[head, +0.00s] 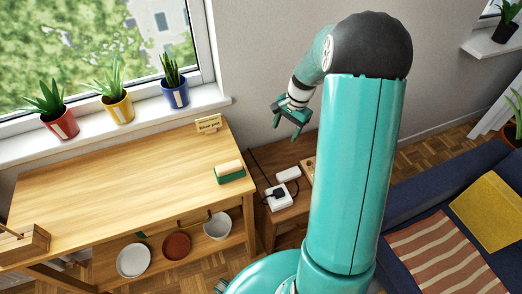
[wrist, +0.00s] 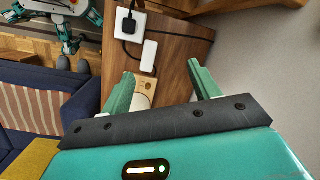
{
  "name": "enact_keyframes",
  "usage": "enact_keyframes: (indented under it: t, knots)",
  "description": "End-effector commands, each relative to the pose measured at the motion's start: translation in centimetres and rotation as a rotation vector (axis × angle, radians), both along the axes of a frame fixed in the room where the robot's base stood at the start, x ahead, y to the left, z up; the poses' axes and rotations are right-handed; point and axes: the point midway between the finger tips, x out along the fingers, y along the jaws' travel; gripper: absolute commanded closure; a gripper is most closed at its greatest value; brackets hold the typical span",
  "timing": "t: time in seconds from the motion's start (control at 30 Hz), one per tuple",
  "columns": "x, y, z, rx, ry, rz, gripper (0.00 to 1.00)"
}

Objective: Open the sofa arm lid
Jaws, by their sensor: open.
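My gripper (head: 286,128) hangs in the air above a low brown wooden top (head: 262,160) beside the blue sofa (head: 400,205). Its two green fingers are apart with nothing between them; they also show in the wrist view (wrist: 160,72). A light wooden piece with a small round mark (wrist: 144,90), perhaps the sofa arm lid, lies on the brown top (wrist: 185,45), partly behind the left finger. In the head view only a sliver of this light piece (head: 308,168) shows beside my arm. I cannot tell a lid seam or hinge.
A white socket block with a black plug (head: 278,197) and a white box (head: 288,174) sit on the brown top. A wooden table (head: 120,185) stands left, holding a sponge on a green holder (head: 229,173) and a small sign (head: 209,124). A wall rises behind.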

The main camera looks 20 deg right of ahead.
Motion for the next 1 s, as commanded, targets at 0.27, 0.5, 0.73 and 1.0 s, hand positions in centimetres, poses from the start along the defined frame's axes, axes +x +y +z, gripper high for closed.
enact_keyframes:
  t: [0.27, 0.5, 0.73, 1.0]
  knots:
    - [-3.2, 7.1, 10.6, -0.144, -0.131, 0.311, 0.39]
    - [-8.2, 12.5, 17.0, -0.258, -0.243, 0.564, 0.39]
    - [-14.2, 16.6, 20.9, -0.363, -0.355, 0.797, 0.39]
    - [-20.4, 19.4, 22.5, -0.466, -0.476, 1.022, 0.39]
